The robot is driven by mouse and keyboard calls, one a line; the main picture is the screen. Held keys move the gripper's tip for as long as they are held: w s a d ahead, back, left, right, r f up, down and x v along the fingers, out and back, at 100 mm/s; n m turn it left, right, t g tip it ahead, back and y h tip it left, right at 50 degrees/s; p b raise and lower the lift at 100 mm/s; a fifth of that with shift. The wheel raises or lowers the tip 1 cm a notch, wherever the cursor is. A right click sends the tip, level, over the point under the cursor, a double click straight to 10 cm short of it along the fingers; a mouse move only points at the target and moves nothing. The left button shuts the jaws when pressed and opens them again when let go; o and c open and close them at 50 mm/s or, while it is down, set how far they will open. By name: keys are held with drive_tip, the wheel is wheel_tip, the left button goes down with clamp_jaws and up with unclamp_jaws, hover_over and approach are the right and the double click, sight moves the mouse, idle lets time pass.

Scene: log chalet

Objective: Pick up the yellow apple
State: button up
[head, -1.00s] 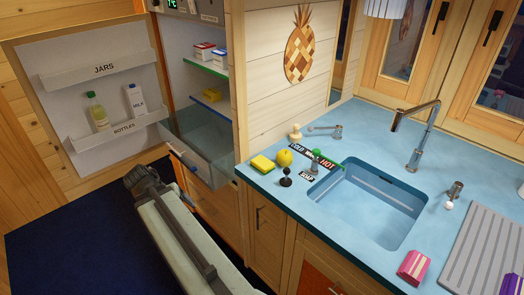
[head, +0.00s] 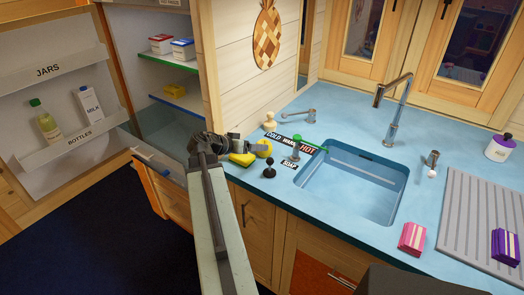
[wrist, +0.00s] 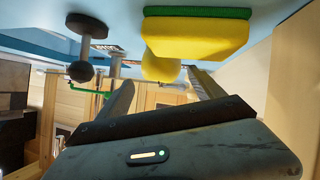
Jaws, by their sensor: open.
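The yellow apple (head: 264,147) stands on the blue counter, behind and right of the yellow and green sponge (head: 242,159). My gripper (head: 248,146) is over the counter's left end, with its fingers pointing at the apple from the left, just above the sponge. In the wrist view, which is upside down, the apple (wrist: 161,68) shows beyond the sponge (wrist: 197,38), partly hidden by it. The open fingers (wrist: 162,80) lie to either side of the apple in that picture. I cannot tell whether they touch it.
A black knobbed object (head: 269,172) stands close in front of the apple. A tap with a green lever (head: 310,145) and a sink (head: 350,185) are to the right. A pale wooden pawn-like piece (head: 270,121) stands behind. The log wall and open fridge (head: 175,130) are left.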

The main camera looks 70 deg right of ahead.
drive_tip(key=b+x, duration=0.1)
drive_tip(key=x, duration=0.1)
drive_tip(key=b+x, duration=0.1)
drive_tip(key=x, duration=0.2)
drive_tip(key=shift+w+f+b, duration=0.2)
drive_tip(key=shift+f+b, duration=0.05)
drive_tip(key=shift+b, duration=0.1)
drive_tip(key=shift+r, duration=0.1)
drive_tip(key=c, duration=1.3)
drive_tip(key=shift+r, duration=0.1)
wheel_tip(320, 180, up, 10)
drive_tip(key=p, duration=1)
